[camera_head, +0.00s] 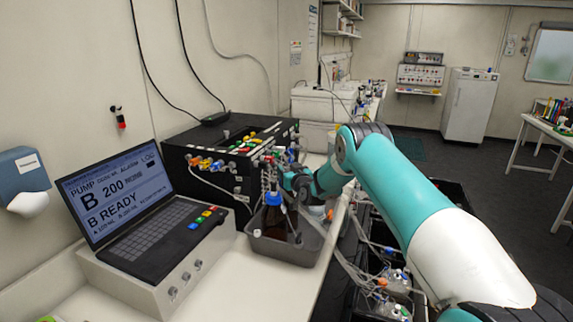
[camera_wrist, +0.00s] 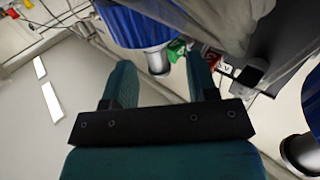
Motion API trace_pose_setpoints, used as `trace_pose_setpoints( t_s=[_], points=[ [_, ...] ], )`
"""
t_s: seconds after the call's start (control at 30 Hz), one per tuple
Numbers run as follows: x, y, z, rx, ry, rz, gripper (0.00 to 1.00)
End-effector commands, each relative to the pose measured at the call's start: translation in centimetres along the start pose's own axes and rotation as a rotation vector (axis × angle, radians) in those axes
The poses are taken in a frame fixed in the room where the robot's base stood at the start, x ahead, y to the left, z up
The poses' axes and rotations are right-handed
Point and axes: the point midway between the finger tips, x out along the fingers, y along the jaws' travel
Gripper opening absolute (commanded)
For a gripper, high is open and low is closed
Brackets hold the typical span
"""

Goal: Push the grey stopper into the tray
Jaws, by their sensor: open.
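A grey tray (camera_head: 262,249) sits on the bench right of the laptop, holding a brown bottle (camera_head: 275,222) with a blue cap. A small pale piece (camera_head: 257,232) shows at the tray's left side; I cannot tell whether it is the grey stopper. My gripper (camera_head: 288,182) is above and behind the tray, close to the black box's front. In the wrist view its teal fingers (camera_wrist: 160,82) are apart. A blue part with a grey cylindrical end (camera_wrist: 158,60) appears beyond and between the fingertips; contact is unclear. I cannot identify it as the stopper.
The black box (camera_head: 225,160) has several coloured connectors and cables on its front. A laptop-like console (camera_head: 150,225) stands at left. Tubing and black crates (camera_head: 375,262) lie right of the bench edge. Another blue part with a grey end (camera_wrist: 302,152) shows at right in the wrist view.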

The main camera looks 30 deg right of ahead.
Motion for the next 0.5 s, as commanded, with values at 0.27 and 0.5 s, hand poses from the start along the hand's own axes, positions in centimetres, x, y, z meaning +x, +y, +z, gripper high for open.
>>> trace_pose_setpoints(
  t_s=[0.27,0.5],
  points=[
    [1.4,0.0,0.0,0.002,-0.001,0.001,0.53],
    [1.4,0.0,0.0,0.001,-0.001,0.001,0.53]
  ],
)
